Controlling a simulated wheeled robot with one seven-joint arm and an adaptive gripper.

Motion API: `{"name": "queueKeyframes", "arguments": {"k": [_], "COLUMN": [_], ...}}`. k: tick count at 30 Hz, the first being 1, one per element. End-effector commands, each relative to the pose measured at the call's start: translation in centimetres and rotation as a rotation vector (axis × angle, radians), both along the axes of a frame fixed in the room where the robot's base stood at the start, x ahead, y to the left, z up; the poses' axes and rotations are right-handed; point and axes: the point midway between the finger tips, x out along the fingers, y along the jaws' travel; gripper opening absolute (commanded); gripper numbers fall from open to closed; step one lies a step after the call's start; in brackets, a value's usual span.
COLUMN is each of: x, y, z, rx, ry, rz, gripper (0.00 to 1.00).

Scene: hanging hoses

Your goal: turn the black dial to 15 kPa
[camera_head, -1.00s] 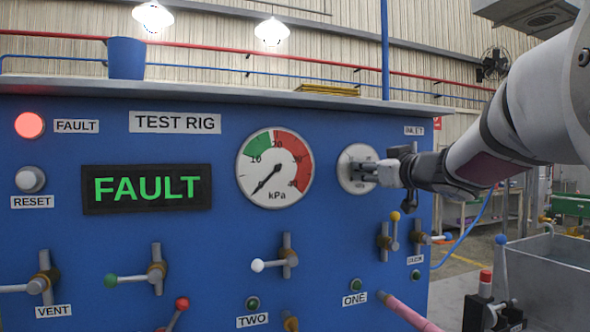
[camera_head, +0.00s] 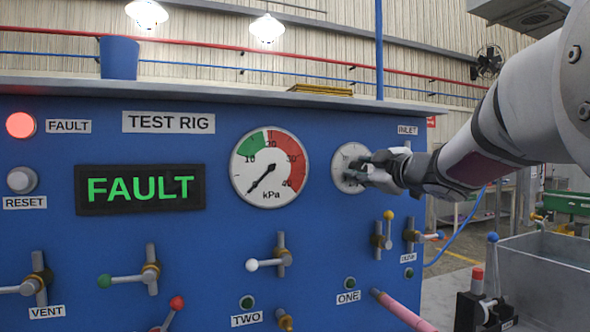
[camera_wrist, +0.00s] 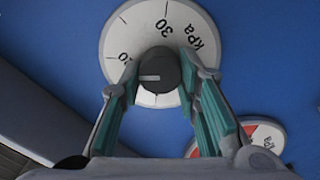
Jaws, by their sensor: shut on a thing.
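The black dial (camera_wrist: 160,66) is a round knob with a white mark, on a white scale plate (camera_wrist: 120,40) lettered 30 and kPa. In the wrist view the mark points left, below a partly hidden number. My gripper (camera_wrist: 159,82) has one teal-padded finger on each side of the dial and is shut on it. In the head view my gripper (camera_head: 371,170) reaches the plate (camera_head: 345,157) from the right and hides the dial. The kPa gauge (camera_head: 270,150) has its needle pointing lower left, near the scale's low end.
The blue panel (camera_head: 225,225) has a FAULT display (camera_head: 140,189) in green letters and a lit red lamp (camera_head: 20,125). Several valve levers stick out below, including one with a white ball (camera_head: 252,265) and one with a yellow ball (camera_head: 389,215). A pink-sleeved bar (camera_head: 405,310) juts out at lower right.

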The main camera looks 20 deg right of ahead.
Motion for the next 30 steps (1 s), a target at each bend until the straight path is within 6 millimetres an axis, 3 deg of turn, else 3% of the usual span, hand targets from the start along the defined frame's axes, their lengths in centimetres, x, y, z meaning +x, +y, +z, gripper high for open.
{"name": "queueKeyframes", "arguments": {"k": [15,30], "x": [0.03,0.01], "y": [0.08,0.08], "z": [-0.27,-0.29], "rx": [-0.439,-0.614], "ry": [0.026,0.037], "rz": [0.001,0.001], "gripper": [0.02,0.02]}}
